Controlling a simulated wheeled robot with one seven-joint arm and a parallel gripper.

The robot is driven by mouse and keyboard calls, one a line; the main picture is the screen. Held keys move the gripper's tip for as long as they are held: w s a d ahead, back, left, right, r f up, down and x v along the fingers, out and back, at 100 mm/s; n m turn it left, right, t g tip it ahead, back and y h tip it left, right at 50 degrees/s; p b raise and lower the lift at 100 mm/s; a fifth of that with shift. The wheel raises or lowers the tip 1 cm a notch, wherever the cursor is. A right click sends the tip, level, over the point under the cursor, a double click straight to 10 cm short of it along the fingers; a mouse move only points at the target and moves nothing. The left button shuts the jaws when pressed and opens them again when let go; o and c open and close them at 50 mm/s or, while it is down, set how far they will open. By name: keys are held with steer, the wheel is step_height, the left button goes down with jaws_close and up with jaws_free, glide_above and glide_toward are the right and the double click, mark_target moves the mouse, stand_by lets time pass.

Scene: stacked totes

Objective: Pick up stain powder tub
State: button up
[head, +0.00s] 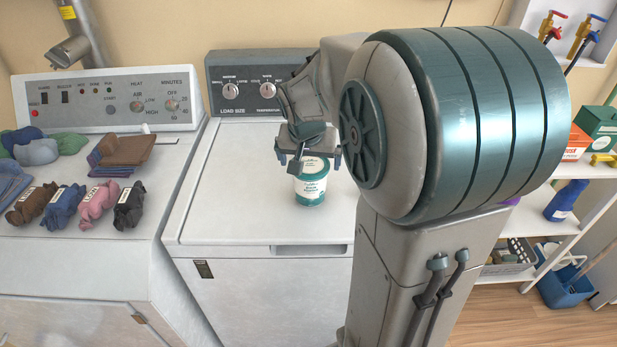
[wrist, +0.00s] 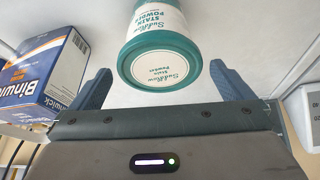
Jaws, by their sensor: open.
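The stain powder tub (head: 311,187) is a small white tub with teal bands, standing upright on the white lid of the right-hand machine. In the wrist view the tub (wrist: 160,45) shows its labelled lid and its side lettering. My gripper (head: 307,158) is just above and behind the tub in the head view. In the wrist view my gripper (wrist: 158,82) is open, with one dark blue finger on each side of the tub's lid end. I see no finger touching the tub. Part of the gripper is hidden by my own wrist.
Rolled and folded clothes (head: 95,203) lie on the left machine. A Binwick box (wrist: 42,82) shows at left in the wrist view. Shelves (head: 545,220) with a blue bottle (head: 565,200) and a basket stand at right.

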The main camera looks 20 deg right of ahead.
steer(key=shift+x, duration=1.2)
steer(key=c, duration=1.3)
steer(key=shift+c, duration=0.7)
steer(key=shift+r, duration=0.2)
